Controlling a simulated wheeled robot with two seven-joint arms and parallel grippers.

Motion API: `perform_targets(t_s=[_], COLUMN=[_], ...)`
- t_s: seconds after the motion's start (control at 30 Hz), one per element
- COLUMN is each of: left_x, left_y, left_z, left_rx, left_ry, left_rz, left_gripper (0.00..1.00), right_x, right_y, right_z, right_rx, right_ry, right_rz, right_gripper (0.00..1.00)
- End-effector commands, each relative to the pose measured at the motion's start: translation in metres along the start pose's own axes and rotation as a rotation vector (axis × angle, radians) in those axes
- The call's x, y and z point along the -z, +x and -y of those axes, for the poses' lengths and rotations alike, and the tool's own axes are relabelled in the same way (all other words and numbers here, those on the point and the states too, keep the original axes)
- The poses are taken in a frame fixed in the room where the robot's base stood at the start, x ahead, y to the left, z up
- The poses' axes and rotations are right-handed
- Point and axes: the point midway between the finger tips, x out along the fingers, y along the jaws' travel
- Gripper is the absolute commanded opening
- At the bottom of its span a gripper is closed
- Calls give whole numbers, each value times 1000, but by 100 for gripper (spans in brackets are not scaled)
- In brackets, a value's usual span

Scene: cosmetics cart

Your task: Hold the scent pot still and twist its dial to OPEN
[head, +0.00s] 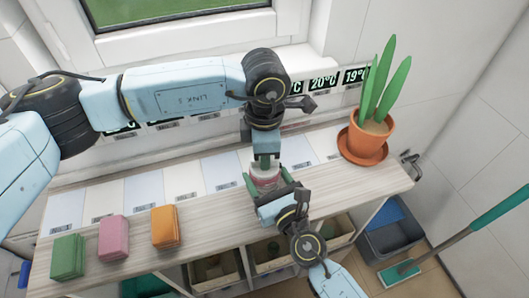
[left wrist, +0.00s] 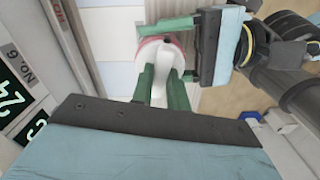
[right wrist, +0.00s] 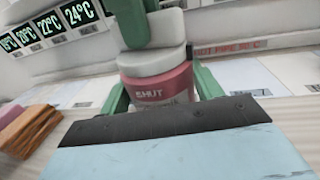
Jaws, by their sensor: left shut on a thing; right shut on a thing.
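The scent pot (head: 264,180) stands upright on the wooden counter, with a red body and a whitish top. In the right wrist view its red body (right wrist: 164,92) carries the word SHUT, and the pale dial (right wrist: 152,60) sits above it. My left gripper (head: 265,161) comes down from above and is shut on the dial; its green fingers also flank the white dial (left wrist: 165,62) in the left wrist view. My right gripper (head: 267,181) reaches in from the front and is shut on the red body, one finger on each side. The fingers hide part of the pot.
A potted plant (head: 369,135) on an orange saucer stands at the counter's right end. Green (head: 68,257), pink (head: 114,236) and orange (head: 165,226) stacks lie at the left. Temperature displays (head: 323,81) line the wall behind. Bins (head: 272,258) sit below the counter.

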Motion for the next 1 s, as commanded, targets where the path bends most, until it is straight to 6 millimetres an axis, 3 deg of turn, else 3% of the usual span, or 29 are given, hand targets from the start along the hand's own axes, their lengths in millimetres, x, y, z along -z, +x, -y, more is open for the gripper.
perform_targets(t_s=[0.4, 0.87, 0.9, 1.0], left_x=[-1, -1, -1, -1], left_y=[-1, -1, -1, -1], left_z=[0, 0, -1, 0], left_rx=[-2, -2, -2, -2], left_ry=[-158, -171, -171, -170], left_rz=[3, 3, 3, 2], left_gripper=[0, 0, 17, 30], right_x=[1, 1, 1, 1], right_y=[0, 0, 0, 0], right_z=[0, -1, -1, -1], right_rx=[-1, -2, -2, -2], right_ry=[0, 0, 0, 0], right_rz=[-2, -2, -2, -2], right_gripper=[30, 30, 30, 30])
